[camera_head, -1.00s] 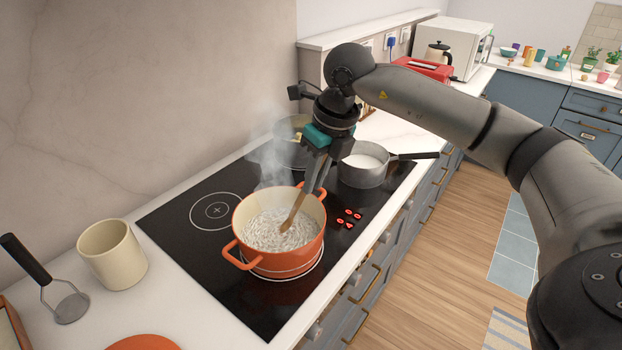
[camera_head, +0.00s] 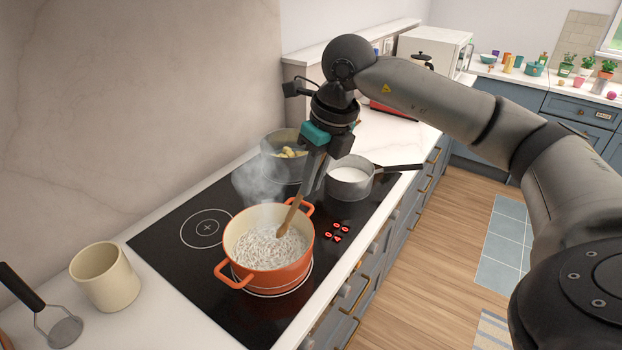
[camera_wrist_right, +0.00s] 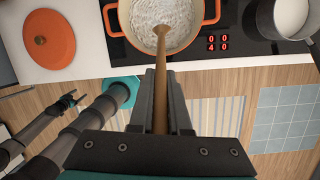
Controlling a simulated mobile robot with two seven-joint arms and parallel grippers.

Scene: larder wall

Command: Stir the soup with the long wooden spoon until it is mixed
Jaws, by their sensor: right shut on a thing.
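The orange pot (camera_head: 270,278) stands on the black hob, with pale, streaky soup (camera_head: 268,245) inside. My right gripper (camera_head: 309,192) is above the pot's far right rim, shut on the long wooden spoon (camera_head: 290,217). The spoon tilts, its lower end in the soup near the far side; its bowl is hidden. In the right wrist view the spoon (camera_wrist_right: 161,75) runs from between the fingers down into the pot (camera_wrist_right: 113,18). Part of my left arm with a teal piece (camera_wrist_right: 125,84) shows there too, its jaws not clear.
A grey saucepan of white liquid (camera_head: 350,185) and a pot with yellow pieces (camera_head: 268,160) stand behind the orange pot. A cream mug (camera_head: 106,280) and a masher (camera_head: 62,330) are at the left. An orange lid (camera_wrist_right: 48,38) lies on the counter. Steam rises by the pot.

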